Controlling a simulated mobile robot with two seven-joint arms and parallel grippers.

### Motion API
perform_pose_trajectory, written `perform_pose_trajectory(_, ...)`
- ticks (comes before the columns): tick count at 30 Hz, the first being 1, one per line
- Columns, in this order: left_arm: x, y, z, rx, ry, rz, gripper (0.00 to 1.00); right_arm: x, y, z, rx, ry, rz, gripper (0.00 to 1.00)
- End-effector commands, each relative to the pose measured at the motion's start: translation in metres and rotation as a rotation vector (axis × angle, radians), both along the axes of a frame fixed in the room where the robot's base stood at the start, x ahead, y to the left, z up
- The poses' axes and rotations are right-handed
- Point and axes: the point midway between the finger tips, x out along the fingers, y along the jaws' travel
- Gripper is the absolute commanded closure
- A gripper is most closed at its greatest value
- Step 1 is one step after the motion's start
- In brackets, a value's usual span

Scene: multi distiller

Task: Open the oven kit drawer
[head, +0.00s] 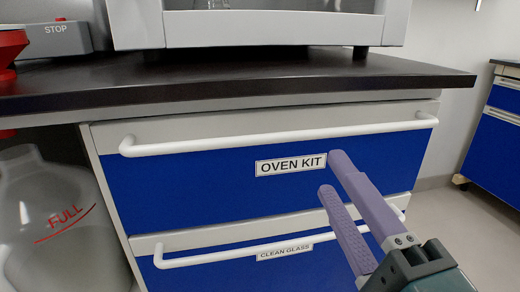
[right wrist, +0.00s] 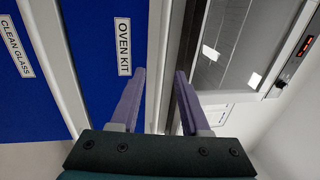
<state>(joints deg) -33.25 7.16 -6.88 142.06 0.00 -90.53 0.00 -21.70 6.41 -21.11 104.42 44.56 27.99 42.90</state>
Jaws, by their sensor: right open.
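The oven kit drawer (head: 220,185) has a blue front with an "OVEN KIT" label and looks shut, under the dark worktop. Its white bar handle (head: 270,136) runs along the top of the front. My right gripper (head: 331,172) is open and empty in front of the drawer, just right of the label, with its upper fingertip a little below the handle in the picture. In the right wrist view, the label (right wrist: 123,46) is left of the open fingers (right wrist: 161,72), and a pale bar, likely the handle (right wrist: 155,50), runs between them. My left gripper is out of view.
The "CLEAN GLASS" drawer (head: 220,266) with its own white handle (head: 190,258) lies below. The dark worktop (head: 250,78) overhangs the drawers and carries a pale-framed apparatus (head: 260,30). A large bottle (head: 55,220) stands at left. Floor at right is clear.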

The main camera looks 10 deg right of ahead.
Motion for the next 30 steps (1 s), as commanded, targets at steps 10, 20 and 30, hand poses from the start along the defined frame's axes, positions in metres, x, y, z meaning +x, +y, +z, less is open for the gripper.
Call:
perform_pose_trajectory(10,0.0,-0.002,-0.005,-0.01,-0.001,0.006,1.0,0.062,0.002,0.014,0.0,-0.004,-0.001,0.54)
perform_pose_trajectory(20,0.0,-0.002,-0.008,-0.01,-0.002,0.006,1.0,0.091,0.003,0.02,-0.002,0.0,0.001,0.54)
perform_pose_trajectory(30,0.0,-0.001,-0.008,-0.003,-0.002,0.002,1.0,0.091,0.003,0.02,-0.003,0.0,0.001,0.68)
